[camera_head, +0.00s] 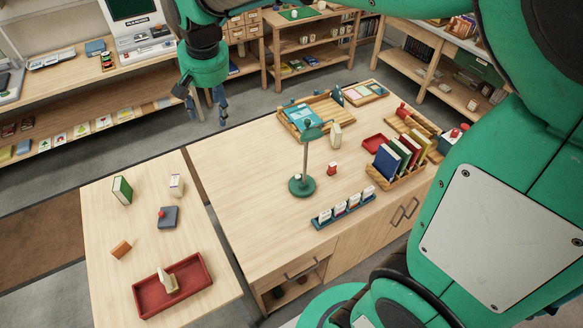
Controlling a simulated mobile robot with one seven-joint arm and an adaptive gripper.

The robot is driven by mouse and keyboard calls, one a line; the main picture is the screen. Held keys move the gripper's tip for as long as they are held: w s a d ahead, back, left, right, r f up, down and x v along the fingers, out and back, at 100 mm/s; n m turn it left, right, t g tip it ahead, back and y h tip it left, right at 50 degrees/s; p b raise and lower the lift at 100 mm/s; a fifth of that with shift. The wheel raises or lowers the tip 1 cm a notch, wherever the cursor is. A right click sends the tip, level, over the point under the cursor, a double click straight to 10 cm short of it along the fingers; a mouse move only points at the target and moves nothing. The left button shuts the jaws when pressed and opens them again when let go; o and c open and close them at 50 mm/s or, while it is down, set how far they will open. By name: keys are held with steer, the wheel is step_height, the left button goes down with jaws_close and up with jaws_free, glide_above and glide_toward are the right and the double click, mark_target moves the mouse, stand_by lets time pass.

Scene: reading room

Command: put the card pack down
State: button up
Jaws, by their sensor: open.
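My gripper (208,112) hangs in the upper left, pointing down, with its fingers apart and nothing visible between them. In the picture it is over the floor gap between the back shelf and the tables. I cannot tell for sure which thing is the card pack. A small whitish box (176,185) stands upright on the small left table (105,240) and looks like a pack. A cream upright block (335,135) on the large table (240,180) also has a pack-like shape. My gripper is apart from both.
A green lamp (302,186), card rack (344,208) and book holder (407,182) stand on the large table.

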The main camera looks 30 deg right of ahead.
steer(key=s+d+n+t, duration=0.1)
steer(key=s+d, duration=0.2)
steer(key=s, duration=1.1)
steer(key=s+d+r+n+t, duration=0.1)
steer(key=s+d, duration=0.3)
steer(key=s, duration=1.1)
step_height(320, 180, down, 7)
steer(key=b, duration=0.7)
steer(key=shift+f, duration=0.2)
